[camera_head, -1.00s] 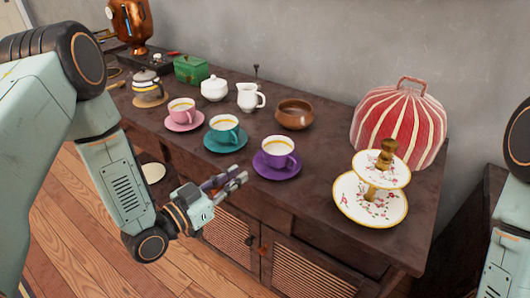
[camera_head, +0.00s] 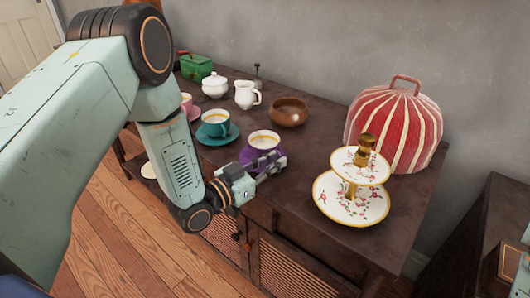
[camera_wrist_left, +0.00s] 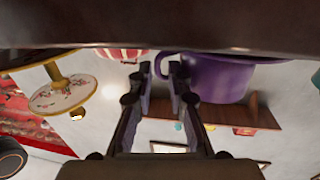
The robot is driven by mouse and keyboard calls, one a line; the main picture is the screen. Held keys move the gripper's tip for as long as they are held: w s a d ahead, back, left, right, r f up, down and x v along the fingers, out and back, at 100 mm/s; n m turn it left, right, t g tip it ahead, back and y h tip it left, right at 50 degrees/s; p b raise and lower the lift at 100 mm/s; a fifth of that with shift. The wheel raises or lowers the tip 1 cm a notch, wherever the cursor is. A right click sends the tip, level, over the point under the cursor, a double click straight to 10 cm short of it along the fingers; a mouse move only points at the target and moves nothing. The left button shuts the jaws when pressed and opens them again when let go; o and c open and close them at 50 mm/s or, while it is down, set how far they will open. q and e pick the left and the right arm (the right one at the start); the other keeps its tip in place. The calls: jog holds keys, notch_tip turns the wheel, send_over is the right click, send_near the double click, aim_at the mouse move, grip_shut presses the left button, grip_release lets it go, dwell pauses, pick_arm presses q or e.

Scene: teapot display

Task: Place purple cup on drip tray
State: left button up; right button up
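The purple cup (camera_head: 262,142), filled with a pale drink, stands upright on its purple saucer (camera_head: 247,160) near the counter's front edge. My left gripper (camera_head: 272,168) is at the front right of the cup, at its handle side. In the left wrist view, the purple cup (camera_wrist_left: 222,80) is close and my left gripper (camera_wrist_left: 161,72) has its fingers apart, with the cup's handle seeming to lie between the tips. I cannot tell whether they touch it. I cannot make out the drip tray; my left arm hides the counter's far left. My right gripper is out of view.
A teal cup (camera_head: 215,122) on its saucer is left of the purple one. A wooden bowl (camera_head: 288,112), a white jug (camera_head: 246,95) and a sugar pot (camera_head: 215,85) stand behind. A tiered cake stand (camera_head: 350,205) and a striped tea cosy (camera_head: 397,125) are at right.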

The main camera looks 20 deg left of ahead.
pick_arm(q)
jog(key=shift+a, duration=0.15)
jog(key=shift+d+r, duration=0.1)
jog(key=shift+d, duration=0.2)
jog(key=shift+c, duration=1.2)
jog(key=shift+a, duration=0.1)
jog(key=shift+c, duration=0.6)
jog(key=shift+a, duration=0.15)
grip_shut()
jog(key=shift+d, duration=0.2)
jog(key=shift+a, duration=0.1)
notch_tip(320, 180, up, 9)
jog(key=p, duration=0.3)
jog(key=s+a+f, duration=0.1)
jog(key=s+f, duration=0.3)
jog(key=s, duration=1)
jog(key=shift+f, duration=0.2)
